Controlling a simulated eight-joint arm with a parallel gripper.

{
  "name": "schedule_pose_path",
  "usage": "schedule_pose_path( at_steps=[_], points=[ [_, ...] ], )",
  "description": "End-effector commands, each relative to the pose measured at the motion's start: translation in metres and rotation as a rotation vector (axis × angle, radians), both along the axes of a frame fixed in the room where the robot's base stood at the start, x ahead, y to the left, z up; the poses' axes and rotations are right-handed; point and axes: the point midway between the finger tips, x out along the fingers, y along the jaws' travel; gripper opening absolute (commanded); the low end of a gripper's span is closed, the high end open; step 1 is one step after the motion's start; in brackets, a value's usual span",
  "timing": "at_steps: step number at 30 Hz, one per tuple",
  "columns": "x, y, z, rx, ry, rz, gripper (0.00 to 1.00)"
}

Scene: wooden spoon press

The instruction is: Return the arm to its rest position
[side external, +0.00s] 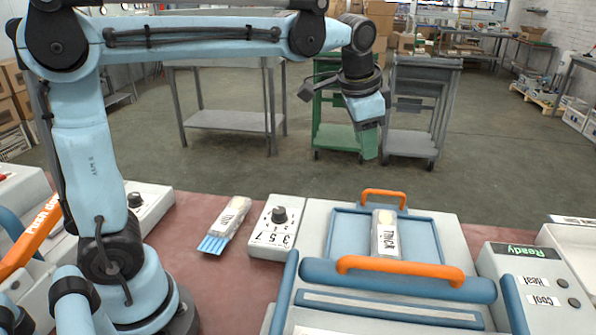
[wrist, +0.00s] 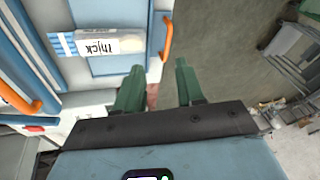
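My gripper (side external: 369,143) hangs in the air above and behind the press, with its green fingers pointing down. In the wrist view its two green fingers (wrist: 158,88) stand apart with nothing between them. The press (side external: 450,228) is a white and blue machine with orange handles. Its blue lid with an orange handle (side external: 400,267) is at the front. A pale packet labelled "Thick" (side external: 386,236) lies in the blue recess of the press. The packet also shows in the wrist view (wrist: 105,43).
A packet labelled "Thin" (side external: 231,222) with blue strips lies on the reddish table (side external: 190,262). A dial box (side external: 274,228) stands beside it. A panel reading "Ready" (side external: 522,281) is at the right. Green and grey carts (side external: 337,135) stand on the floor behind.

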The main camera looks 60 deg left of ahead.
Motion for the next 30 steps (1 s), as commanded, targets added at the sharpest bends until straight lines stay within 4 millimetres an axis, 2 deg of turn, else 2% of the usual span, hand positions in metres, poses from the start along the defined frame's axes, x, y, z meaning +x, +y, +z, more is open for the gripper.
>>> schedule_pose_path(
  at_steps=[1,8,16,22,30],
  points=[
    [-0.014,0.002,-0.002,-0.018,-0.024,0.030,0.38],
    [-0.066,0.009,-0.019,-0.110,-0.133,0.178,0.38],
    [-0.121,0.014,-0.058,-0.224,-0.251,0.340,0.38],
    [-0.142,0.015,-0.080,-0.281,-0.303,0.412,0.38],
    [-0.146,0.016,-0.085,-0.295,-0.315,0.429,0.38]
  ],
)
